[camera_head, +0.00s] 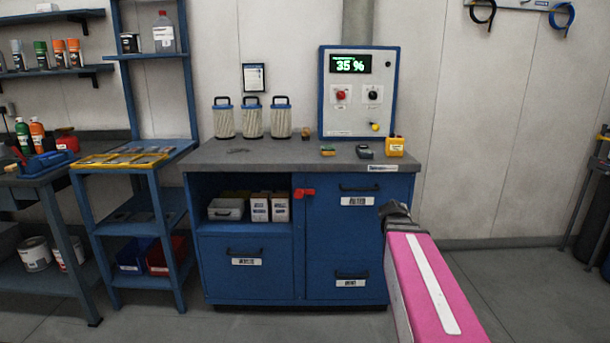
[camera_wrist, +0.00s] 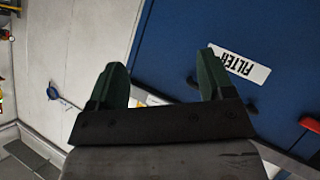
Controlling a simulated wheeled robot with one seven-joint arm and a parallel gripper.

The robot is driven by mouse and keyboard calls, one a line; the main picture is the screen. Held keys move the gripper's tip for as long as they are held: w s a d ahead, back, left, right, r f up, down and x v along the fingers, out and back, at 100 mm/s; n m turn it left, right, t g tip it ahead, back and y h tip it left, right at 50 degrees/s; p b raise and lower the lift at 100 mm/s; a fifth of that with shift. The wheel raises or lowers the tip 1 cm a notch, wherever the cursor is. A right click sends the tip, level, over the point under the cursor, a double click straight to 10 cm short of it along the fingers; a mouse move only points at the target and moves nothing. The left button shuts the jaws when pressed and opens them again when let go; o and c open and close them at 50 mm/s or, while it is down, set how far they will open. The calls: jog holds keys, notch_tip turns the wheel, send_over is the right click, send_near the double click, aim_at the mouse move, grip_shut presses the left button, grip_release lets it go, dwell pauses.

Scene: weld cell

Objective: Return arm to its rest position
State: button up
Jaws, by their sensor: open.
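My arm, with a pink link, reaches in from the lower right in the head view. My gripper (camera_head: 397,212) is at its far end, in front of the right side of the blue cabinet (camera_head: 345,235); its fingers are hard to make out there. In the wrist view my gripper (camera_wrist: 160,82) shows two dark green fingers spread apart with nothing between them. Beyond the fingers are a blue cabinet panel with a white label (camera_wrist: 239,66) and the pale wall.
The grey worktop (camera_head: 270,152) holds several filters (camera_head: 252,120), a control box (camera_head: 359,92) reading 35 % and a yellow device (camera_head: 394,146). A blue shelf rack (camera_head: 135,215) stands left. A red handle (camera_head: 304,193) sticks out from the cabinet.

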jog(key=s+a+f+g+y, duration=0.3)
jog(key=s+a+f+g, duration=0.2)
jog(key=s+a+f, duration=0.3)
jog(key=s+a+f+m+g+y, duration=0.1)
jog(key=s+a+f+g+y, duration=0.1)
jog(key=s+a+f+g, duration=0.3)
jog(key=s+a+f, duration=0.3)
jog(key=s+f, duration=0.4)
jog(key=s, duration=0.1)
jog(key=shift+f+g+y, duration=0.25)
jog(key=shift+g+y, duration=0.15)
